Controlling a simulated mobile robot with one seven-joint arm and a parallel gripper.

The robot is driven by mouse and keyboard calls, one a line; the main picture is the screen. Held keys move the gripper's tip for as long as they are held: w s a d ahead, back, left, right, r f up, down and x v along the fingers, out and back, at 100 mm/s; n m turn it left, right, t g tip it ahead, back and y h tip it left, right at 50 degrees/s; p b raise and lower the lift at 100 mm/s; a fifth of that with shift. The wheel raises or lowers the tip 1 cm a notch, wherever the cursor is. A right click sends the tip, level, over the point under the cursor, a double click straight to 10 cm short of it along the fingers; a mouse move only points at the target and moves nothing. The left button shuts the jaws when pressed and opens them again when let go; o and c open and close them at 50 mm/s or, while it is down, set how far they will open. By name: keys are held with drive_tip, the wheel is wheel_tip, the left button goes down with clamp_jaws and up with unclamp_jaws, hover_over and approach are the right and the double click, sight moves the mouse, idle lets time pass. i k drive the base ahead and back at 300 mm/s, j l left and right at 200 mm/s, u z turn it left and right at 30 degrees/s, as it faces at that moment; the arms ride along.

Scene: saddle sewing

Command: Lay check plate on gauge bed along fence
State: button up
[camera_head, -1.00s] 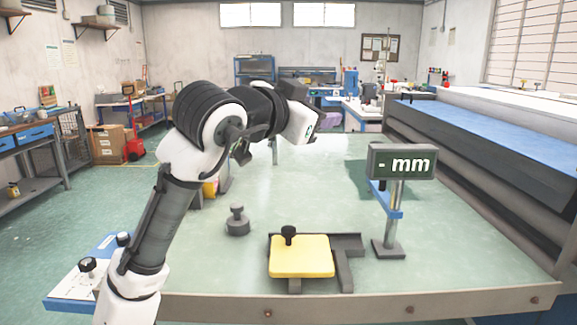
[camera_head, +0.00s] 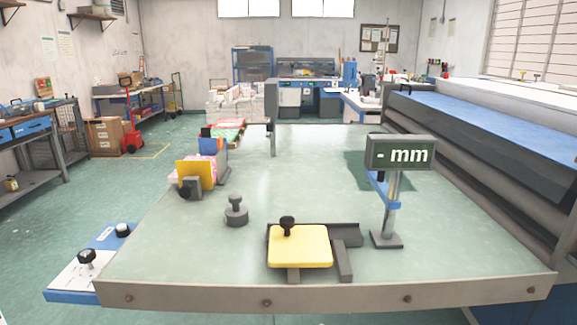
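A yellow plate (camera_head: 302,248) with a black knob (camera_head: 287,226) near its back left corner lies flat on the dark grey gauge bed (camera_head: 344,262) near the table's front edge. I take it to be the check plate. A raised dark bar, likely the fence (camera_head: 345,231), runs along the bed's back. The plate's back edge is close to it; I cannot tell whether they touch. My gripper and arm are out of the picture now.
A display reading "- mm" (camera_head: 400,154) stands on a post to the right of the bed. A grey knobbed weight (camera_head: 236,211) is to the left. A yellow and pink item (camera_head: 195,176) sits at the table's left edge. The table's middle is clear.

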sight(291, 244)
drive_tip(key=j, duration=0.65)
drive_tip(key=i+j, duration=0.15)
drive_tip(key=j, duration=0.45)
drive_tip(key=i, duration=0.5)
drive_tip(key=z, duration=0.05)
